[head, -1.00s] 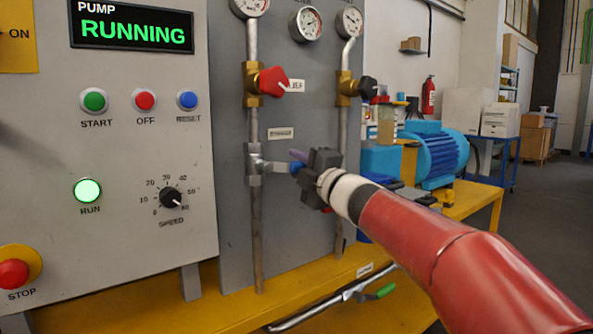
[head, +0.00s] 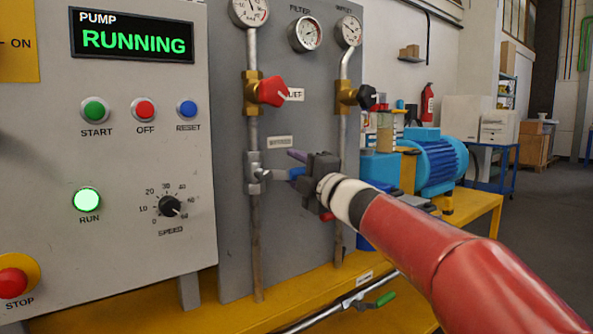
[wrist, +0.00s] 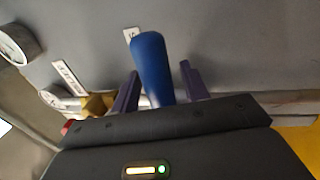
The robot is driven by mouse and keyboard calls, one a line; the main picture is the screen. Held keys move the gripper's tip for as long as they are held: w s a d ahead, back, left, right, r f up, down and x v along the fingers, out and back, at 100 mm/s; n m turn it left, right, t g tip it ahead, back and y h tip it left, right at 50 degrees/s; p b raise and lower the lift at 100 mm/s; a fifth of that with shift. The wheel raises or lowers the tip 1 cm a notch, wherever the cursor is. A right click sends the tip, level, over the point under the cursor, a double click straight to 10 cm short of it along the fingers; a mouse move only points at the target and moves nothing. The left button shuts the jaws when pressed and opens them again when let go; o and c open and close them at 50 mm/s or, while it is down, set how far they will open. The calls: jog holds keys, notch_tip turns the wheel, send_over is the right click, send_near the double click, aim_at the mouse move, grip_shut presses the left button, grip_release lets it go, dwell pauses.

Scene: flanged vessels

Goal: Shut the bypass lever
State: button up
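The bypass lever has a blue handle (head: 297,174) and sits on a silver valve (head: 255,174) on the left vertical pipe, under a small label (head: 279,142). The lever points right, roughly level and crosswise to the pipe. My gripper (head: 302,163) is at the handle's outer end, reaching in from the right. In the wrist view, the blue handle (wrist: 151,62) stands between my two purple fingers (wrist: 160,90), with a narrow gap visible on each side, so the gripper looks open around it. My gripper hides part of the handle in the head view.
A red valve knob (head: 272,92) sits above on the same pipe, and a black knob (head: 367,97) on the right pipe. A green-handled lever (head: 385,299) is low at the bench front. The pump panel (head: 120,240) stands at left, its display reading RUNNING.

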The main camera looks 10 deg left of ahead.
jog(key=b+v, duration=0.1)
jog(key=v, duration=0.6)
jog(key=shift+s+d, duration=0.25)
jog(key=shift+s, duration=0.05)
jog(key=shift+f, duration=0.15)
jog(key=s+d+f+m+t+h+p, duration=0.1)
jog(key=s+d+f+m+h, duration=0.25)
jog(key=d+m+h, duration=0.5)
jog(key=s+d+f+m+t+h, duration=0.25)
jog(key=d+f+m+h, duration=0.3)
jog(key=d+m, duration=0.55)
jog(key=s+d+f+m+g, duration=0.2)
jog(key=s+f+m+g, duration=0.2)
jog(key=s+f, duration=0.5)
jog(key=s+d+f+m+g+h+p, duration=0.1)
jog(key=s+d+f+m+g, duration=0.2)
jog(key=s+f+g, duration=0.4)
jog(key=s+f+m, duration=0.1)
jog(key=s+f, duration=0.2)
jog(key=s, duration=0.4)
jog(key=shift+s+f+m+p, duration=0.25)
jog(key=shift+s+m+p, duration=0.05)
jog(key=shift+s+m, duration=0.1)
